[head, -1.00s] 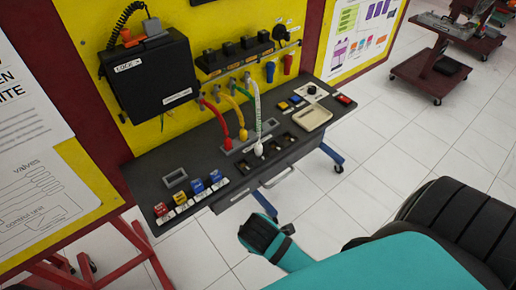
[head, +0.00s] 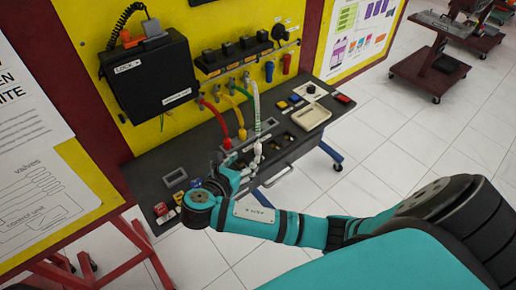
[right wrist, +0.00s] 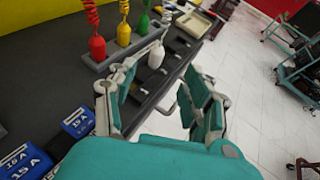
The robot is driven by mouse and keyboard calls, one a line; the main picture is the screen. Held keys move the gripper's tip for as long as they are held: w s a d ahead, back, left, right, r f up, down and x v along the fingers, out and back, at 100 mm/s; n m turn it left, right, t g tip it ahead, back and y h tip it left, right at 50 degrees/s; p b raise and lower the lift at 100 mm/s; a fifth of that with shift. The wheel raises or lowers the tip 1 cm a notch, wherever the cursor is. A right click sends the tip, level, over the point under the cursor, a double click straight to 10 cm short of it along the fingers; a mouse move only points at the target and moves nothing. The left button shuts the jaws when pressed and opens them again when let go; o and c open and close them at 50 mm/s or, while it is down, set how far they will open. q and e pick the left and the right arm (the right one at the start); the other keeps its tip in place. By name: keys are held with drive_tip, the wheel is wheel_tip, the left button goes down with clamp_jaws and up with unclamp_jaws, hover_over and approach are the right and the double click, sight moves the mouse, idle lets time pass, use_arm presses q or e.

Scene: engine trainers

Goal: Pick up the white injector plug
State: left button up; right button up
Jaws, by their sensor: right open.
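The white injector plug (head: 258,149) hangs on its white coiled cable at the front of the dark bench. In the right wrist view it (right wrist: 156,55) appears beyond and between my open fingers, beside the grey plug holder. My right gripper (head: 247,170) is just in front and to the left of the plug in the head view. In the right wrist view the gripper (right wrist: 160,84) is open and empty, with its fingers spread. My left gripper is not in view.
A red plug (right wrist: 97,47), a yellow plug (right wrist: 124,33) and a green plug (right wrist: 144,24) stand in a row near the white one. Blue fuse blocks (right wrist: 82,122) sit at the bench's near left. A cream tray (head: 312,118) lies to the right.

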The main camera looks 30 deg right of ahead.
sight(257, 147)
drive_tip(key=x, duration=0.6)
drive_tip(key=shift+w+d+p, duration=0.1)
drive_tip(key=shift+p, duration=0.3)
drive_tip(key=p+x, duration=0.1)
drive_tip(key=x, duration=0.3)
drive_tip(key=shift+w+f, duration=0.1)
drive_tip(key=shift+w, duration=0.05)
drive_tip(key=shift+w+d+f, duration=0.3)
drive_tip(key=shift+d, duration=0.15)
clamp_jaws()
